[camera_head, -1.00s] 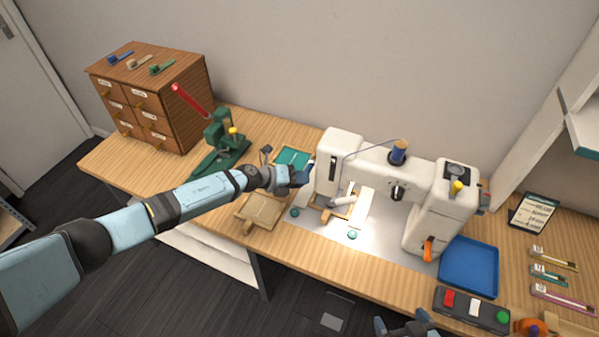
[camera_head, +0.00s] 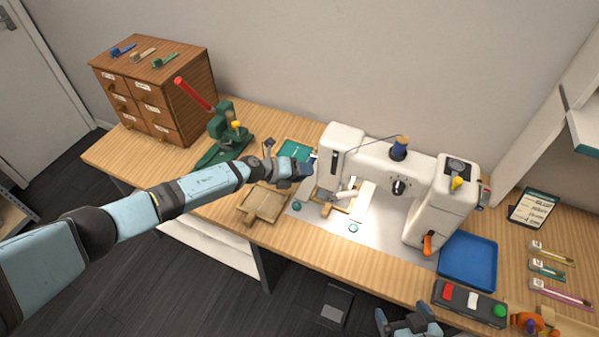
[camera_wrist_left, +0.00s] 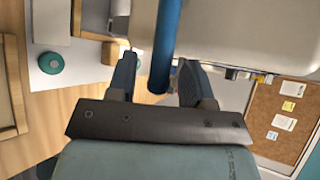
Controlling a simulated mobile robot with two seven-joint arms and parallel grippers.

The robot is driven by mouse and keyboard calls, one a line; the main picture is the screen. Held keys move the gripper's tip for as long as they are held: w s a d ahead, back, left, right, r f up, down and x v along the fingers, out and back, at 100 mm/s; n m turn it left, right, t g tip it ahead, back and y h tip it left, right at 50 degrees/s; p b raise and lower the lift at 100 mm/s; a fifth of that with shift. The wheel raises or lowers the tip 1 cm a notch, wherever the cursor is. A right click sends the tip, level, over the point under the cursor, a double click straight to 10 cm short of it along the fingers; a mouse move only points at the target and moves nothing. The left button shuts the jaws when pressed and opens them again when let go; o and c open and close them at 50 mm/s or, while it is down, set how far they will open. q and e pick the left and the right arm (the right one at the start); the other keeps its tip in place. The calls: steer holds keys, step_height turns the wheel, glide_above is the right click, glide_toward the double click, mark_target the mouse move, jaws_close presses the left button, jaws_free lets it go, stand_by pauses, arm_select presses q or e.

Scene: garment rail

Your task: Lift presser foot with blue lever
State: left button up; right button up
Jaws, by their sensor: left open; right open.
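The white sewing machine (camera_head: 428,212) stands on the wooden table. Its blue lever (camera_wrist_left: 166,40) runs down between the two fingers of my left gripper (camera_wrist_left: 158,72) in the left wrist view. The fingers are open on either side of it; I cannot tell whether either touches it. In the head view my left gripper (camera_head: 308,168) is at the left end of the machine's head and hides the lever. The presser foot is too small to make out under the head. My right gripper (camera_head: 411,316) is open and empty at the bottom edge.
A wooden tray (camera_head: 264,203) and a green press (camera_head: 222,140) are left of the machine. A blue tray (camera_head: 468,261) and a switch box (camera_head: 468,302) are at its right. A blue thread spool (camera_head: 399,147) stands on top. A drawer cabinet (camera_head: 185,90) is at far left.

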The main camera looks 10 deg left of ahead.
arm_select(q)
steer(key=v, duration=1.3)
steer(key=shift+s+a+r+b, duration=0.2)
steer(key=shift+a+b, duration=0.1)
steer(key=shift+b, duration=0.05)
